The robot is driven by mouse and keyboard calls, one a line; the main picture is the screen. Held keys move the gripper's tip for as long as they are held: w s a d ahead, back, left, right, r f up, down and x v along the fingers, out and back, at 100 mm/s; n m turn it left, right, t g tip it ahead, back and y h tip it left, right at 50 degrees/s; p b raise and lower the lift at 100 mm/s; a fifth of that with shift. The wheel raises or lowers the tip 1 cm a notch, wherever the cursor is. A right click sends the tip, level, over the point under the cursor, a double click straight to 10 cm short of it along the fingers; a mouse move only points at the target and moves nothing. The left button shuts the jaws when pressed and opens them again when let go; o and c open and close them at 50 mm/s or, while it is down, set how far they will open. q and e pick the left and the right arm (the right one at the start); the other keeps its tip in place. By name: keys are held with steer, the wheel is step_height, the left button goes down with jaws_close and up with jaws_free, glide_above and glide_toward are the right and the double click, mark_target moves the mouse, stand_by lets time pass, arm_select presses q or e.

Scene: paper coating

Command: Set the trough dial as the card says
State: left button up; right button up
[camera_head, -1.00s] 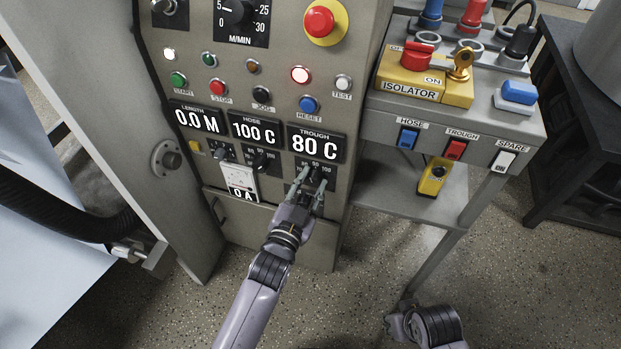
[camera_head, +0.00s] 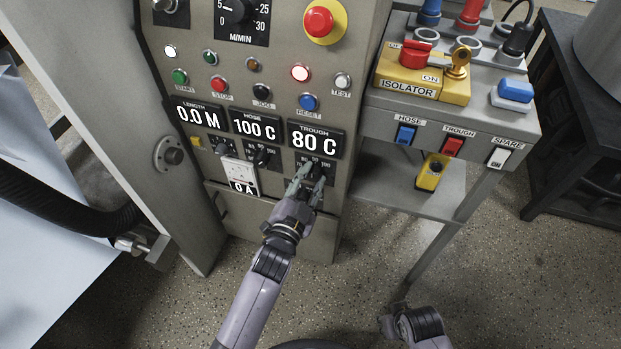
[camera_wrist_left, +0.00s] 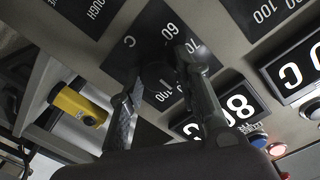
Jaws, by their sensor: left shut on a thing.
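The trough dial (camera_wrist_left: 160,82) is a dark round knob with a white pointer line, set in a black scale plate. Its scale shows 60, 70 and 100 in the left wrist view; other marks are covered. My left gripper (camera_head: 310,186) is at this dial in the head view. In the left wrist view its two fingers (camera_wrist_left: 158,85) stand on either side of the knob, shut on it. The trough display (camera_head: 315,140) above reads 80 C. I see no readable card. My right gripper is not in view.
The hose display (camera_head: 256,127) reads 100 C, with its own dial (camera_head: 262,157) left of my gripper. A white meter (camera_head: 240,174) reads 0 A. The isolator (camera_head: 410,82) and rocker switches stand on the bench at right. A yellow device (camera_head: 431,173) is below them.

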arm_select(q)
steer(key=o, duration=1.1)
steer(key=shift+o, duration=0.2)
steer(key=shift+s, duration=0.1)
steer(key=v, duration=1.1)
steer(key=shift+s+a, duration=0.2)
steer(key=shift+s, duration=0.2)
